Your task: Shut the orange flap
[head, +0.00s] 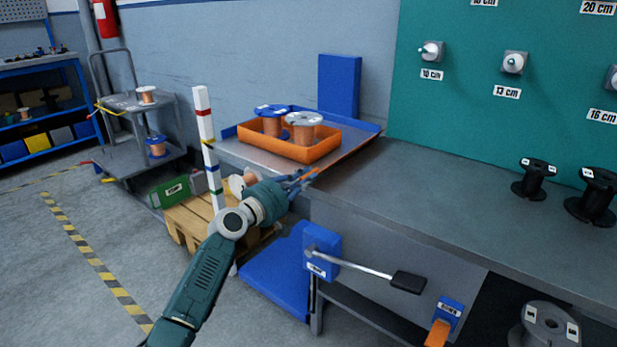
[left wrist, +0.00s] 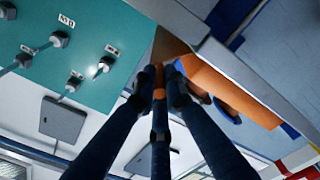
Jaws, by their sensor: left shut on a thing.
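The orange flap (head: 349,156) shows as a thin, slanted orange strip at the right edge of the blue-rimmed grey tray on the bench end, seen nearly edge-on. I cannot tell how far it stands open. My left gripper (head: 307,177) is at its near end, fingers closed together on it. In the left wrist view my left gripper (left wrist: 165,67) has its fingertips together at a shadowed brown-orange surface (left wrist: 169,45), which seems to be the flap. The exact contact is hidden by the fingers. My right gripper is not in view.
An orange bin (head: 290,148) with spools stands on the tray close to my left gripper. Below the bench edge are a blue bracket with a black-handled lever (head: 408,282) and an orange-handled lever (head: 438,333). A striped white post (head: 206,140) stands left. The bench middle is clear.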

